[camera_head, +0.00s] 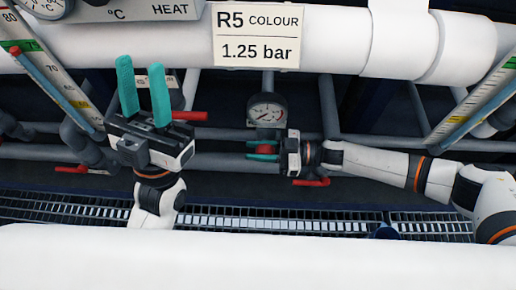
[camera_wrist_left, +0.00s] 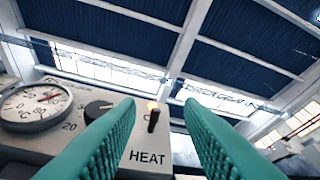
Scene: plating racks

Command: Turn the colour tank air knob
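The red air knob (camera_head: 265,150) sits just below a round pressure gauge (camera_head: 267,111), under the sign (camera_head: 258,35) reading R5 COLOUR, 1.25 bar. My right gripper (camera_head: 262,150) reaches in from the right with its teal fingers above and below the knob. The red fills the gap between them, and the fingers look closed on it. The knob is partly hidden by the fingers. My left gripper (camera_head: 143,72) points up, open and empty, left of the gauge. Its fingers also show apart in the left wrist view (camera_wrist_left: 162,105).
Red lever handles (camera_head: 190,116) stick out among grey pipes. A thick white pipe (camera_head: 330,45) crosses above, and a floor grating (camera_head: 250,217) runs below. In the left wrist view, a HEAT panel (camera_wrist_left: 60,145) with a dial and black knob (camera_wrist_left: 98,109) lies close by.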

